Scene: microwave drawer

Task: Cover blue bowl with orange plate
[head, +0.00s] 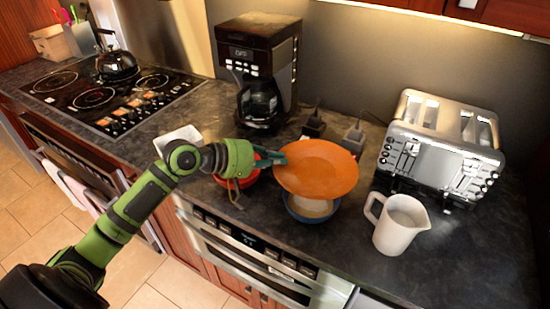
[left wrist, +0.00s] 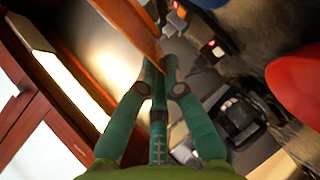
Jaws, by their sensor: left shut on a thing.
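The orange plate (head: 316,167) is held in my left gripper (head: 276,158), which grips it by its left rim in the head view. The plate also shows at the top of the left wrist view (left wrist: 135,22), between the fingertips of my left gripper (left wrist: 160,68). The blue bowl (head: 312,208) sits on the counter below the plate. The plate hides its back part, and something pale shows inside the bowl. In the head view the plate appears above the bowl and offset toward the back; I cannot tell the exact gap. My right gripper is not in view.
A red bowl (head: 238,181) sits left of the blue bowl, partly behind my gripper. A white pitcher (head: 401,224) stands close on the right, with a toaster (head: 443,150) behind it. A coffee maker (head: 258,70) stands at the back. The counter's front right is clear.

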